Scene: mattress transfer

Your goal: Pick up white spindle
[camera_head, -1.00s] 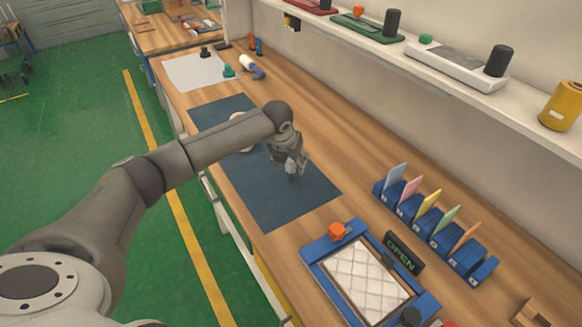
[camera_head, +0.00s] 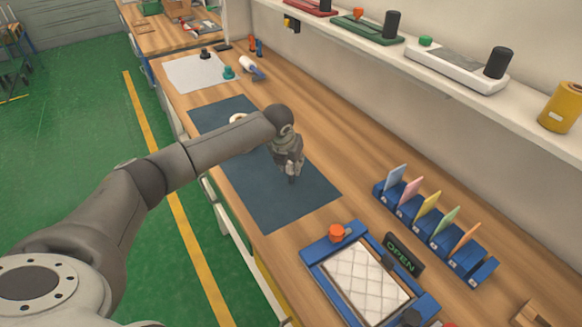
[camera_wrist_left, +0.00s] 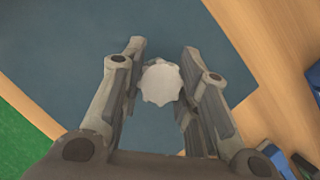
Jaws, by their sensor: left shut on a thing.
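My left gripper (camera_head: 291,178) is over the dark blue mat (camera_head: 275,205) on the workbench, pointing down. In the left wrist view, the white spindle (camera_wrist_left: 161,82) shows as a round, scalloped white end between the two fingers. The left gripper (camera_wrist_left: 163,80) is shut on it. In the head view the gripper hides the spindle, and I cannot tell whether it touches the mat. The right gripper is not in view.
A white round object (camera_head: 238,118) lies on the mat behind my arm. A blue tray (camera_head: 322,262) with a quilted white pad and a blue card rack (camera_head: 440,232) stand to the right. A pale sheet (camera_head: 190,72) lies at the far left.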

